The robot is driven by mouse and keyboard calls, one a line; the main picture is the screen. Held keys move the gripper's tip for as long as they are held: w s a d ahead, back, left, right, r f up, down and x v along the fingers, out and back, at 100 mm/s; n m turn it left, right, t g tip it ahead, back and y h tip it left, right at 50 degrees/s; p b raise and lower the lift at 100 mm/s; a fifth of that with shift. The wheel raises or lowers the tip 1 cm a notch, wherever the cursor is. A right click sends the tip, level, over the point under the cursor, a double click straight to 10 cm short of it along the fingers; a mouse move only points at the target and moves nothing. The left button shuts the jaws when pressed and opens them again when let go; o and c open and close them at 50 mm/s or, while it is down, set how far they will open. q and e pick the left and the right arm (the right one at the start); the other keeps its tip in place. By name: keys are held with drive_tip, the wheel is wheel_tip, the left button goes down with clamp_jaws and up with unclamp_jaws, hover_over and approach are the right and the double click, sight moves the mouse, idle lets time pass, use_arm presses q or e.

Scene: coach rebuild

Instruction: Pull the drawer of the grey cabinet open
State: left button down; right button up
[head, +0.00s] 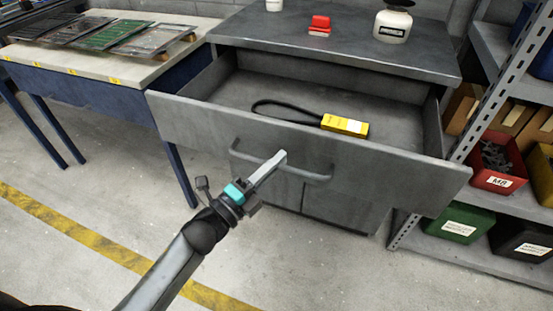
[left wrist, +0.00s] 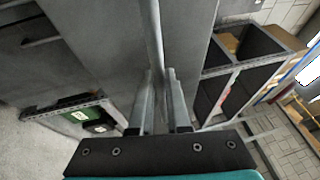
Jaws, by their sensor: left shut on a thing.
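The grey cabinet (head: 330,207) stands ahead of me, and its wide top drawer (head: 400,172) is pulled out a long way in the head view. The inside of the drawer shows, with a yellow device (head: 345,125) with a black cord loop in it. My left gripper (head: 272,165) is at the bar handle (head: 315,178) on the drawer front. In the left wrist view the two fingers (left wrist: 158,105) are closed around the handle bar (left wrist: 154,40). My right gripper is not in view.
A workbench (head: 110,60) with several flat panels stands at the left. A metal shelf (head: 490,255) with red, green and black bins stands close at the right. A red object (head: 319,25) and a white jar (head: 393,25) stand on the cabinet top. The floor in front is clear.

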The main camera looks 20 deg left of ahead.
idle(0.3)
use_arm(q)
drive_tip(key=c, duration=0.9)
unclamp_jaws()
drive_tip(key=shift+s, duration=0.1)
drive_tip(key=p+v, duration=0.2)
drive_tip(key=v, duration=1.3)
drive_tip(key=shift+s, duration=0.1)
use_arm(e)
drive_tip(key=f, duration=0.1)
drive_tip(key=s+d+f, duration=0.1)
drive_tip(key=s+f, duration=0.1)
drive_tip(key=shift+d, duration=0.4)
